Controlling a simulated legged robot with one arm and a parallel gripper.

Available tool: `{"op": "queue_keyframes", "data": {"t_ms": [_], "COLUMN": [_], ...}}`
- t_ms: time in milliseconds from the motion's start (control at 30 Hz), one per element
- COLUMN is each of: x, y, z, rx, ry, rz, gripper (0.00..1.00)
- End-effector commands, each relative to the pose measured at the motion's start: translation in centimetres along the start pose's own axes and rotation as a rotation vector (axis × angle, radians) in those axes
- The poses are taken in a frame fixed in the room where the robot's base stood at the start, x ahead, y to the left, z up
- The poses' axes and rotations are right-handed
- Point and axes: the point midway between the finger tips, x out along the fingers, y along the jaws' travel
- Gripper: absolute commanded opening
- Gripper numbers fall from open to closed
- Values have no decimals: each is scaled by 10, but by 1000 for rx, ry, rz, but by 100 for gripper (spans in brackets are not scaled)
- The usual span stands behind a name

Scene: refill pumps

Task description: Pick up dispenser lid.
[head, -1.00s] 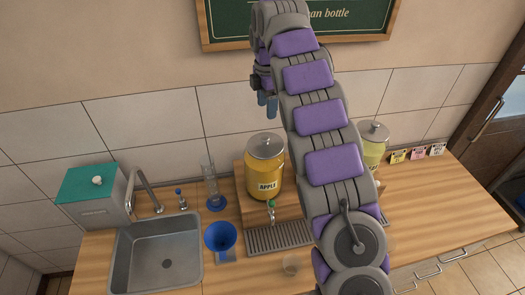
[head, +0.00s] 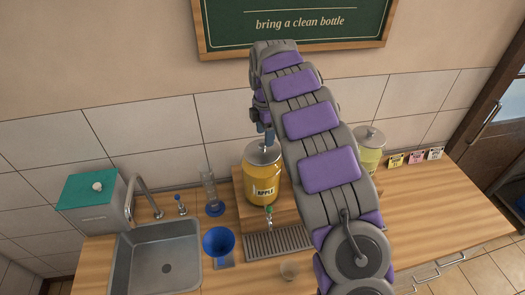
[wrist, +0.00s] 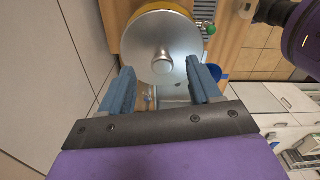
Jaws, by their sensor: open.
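The dispenser lid (head: 262,153) is a round silver metal disc with a small knob, seated on the yellow APPLE dispenser (head: 262,186). In the wrist view the lid (wrist: 161,46) and its knob (wrist: 162,62) lie just beyond my fingertips. My gripper (wrist: 162,72) is open, its two blue fingers apart, with the knob in line with the gap between them. In the head view my gripper (head: 266,132) is just above the lid's back right part, partly hidden by my arm. Nothing is between the fingers that I can make out.
A second, pale yellow-green dispenser (head: 369,153) stands right, behind my arm. A blue funnel (head: 219,241), a glass cylinder with a blue base (head: 209,190) and a sink (head: 160,258) are left. A wall (wrist: 55,60) is close on the left in the wrist view.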

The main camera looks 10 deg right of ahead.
Motion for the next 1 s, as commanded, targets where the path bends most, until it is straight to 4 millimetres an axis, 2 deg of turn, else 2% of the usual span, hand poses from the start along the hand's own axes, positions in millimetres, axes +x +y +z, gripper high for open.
{"op": "queue_keyframes", "data": {"t_ms": [267,500,1000], "x": [35,37,37], "y": [-1,0,0], "z": [-10,-9,-8], "rx": [0,-1,-1], "ry": [-3,-3,-2], "rz": [-7,-1,-1], "gripper": [63,63,15]}}
